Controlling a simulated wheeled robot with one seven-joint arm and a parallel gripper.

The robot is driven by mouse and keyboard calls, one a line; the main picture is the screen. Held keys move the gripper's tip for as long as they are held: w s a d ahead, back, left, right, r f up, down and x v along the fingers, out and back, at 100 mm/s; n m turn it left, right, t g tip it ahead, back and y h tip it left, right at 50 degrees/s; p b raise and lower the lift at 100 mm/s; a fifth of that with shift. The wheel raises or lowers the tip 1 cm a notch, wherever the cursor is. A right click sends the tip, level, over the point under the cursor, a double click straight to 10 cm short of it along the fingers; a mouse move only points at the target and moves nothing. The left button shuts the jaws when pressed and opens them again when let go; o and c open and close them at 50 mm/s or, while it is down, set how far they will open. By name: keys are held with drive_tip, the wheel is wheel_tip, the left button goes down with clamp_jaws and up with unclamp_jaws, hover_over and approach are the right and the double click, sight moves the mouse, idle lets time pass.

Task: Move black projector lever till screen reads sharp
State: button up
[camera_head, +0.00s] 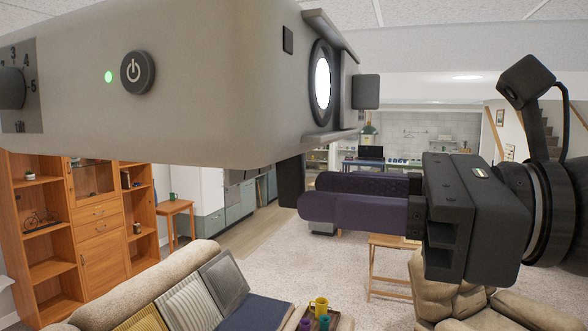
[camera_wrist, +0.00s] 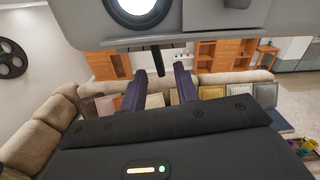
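The grey projector (camera_head: 215,80) hangs at the upper left of the head view, its lit lens (camera_head: 322,83) facing right. A black lever (camera_head: 291,180) hangs below its underside. In the wrist view the lever (camera_wrist: 157,65) shows under the projector (camera_wrist: 200,35), in the gap between my two fingers. My gripper (camera_head: 303,198) is open, its dark purple fingers pointing left with their tips close to the lever. I cannot tell whether they touch it. The screen is not in view, so its sharpness does not show.
A black block (camera_head: 366,91) juts out beside the lens. A beige sofa (camera_head: 165,290) with cushions stands below, and a tray with mugs (camera_head: 318,309) is at its right. A wooden cabinet (camera_head: 90,235) is at the left. The space under the projector is clear around my fingers.

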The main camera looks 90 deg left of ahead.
sight(291, 208)
drive_tip(key=p+x, duration=0.1)
drive_tip(key=x, duration=0.3)
drive_tip(key=shift+s, duration=0.25)
clamp_jaws()
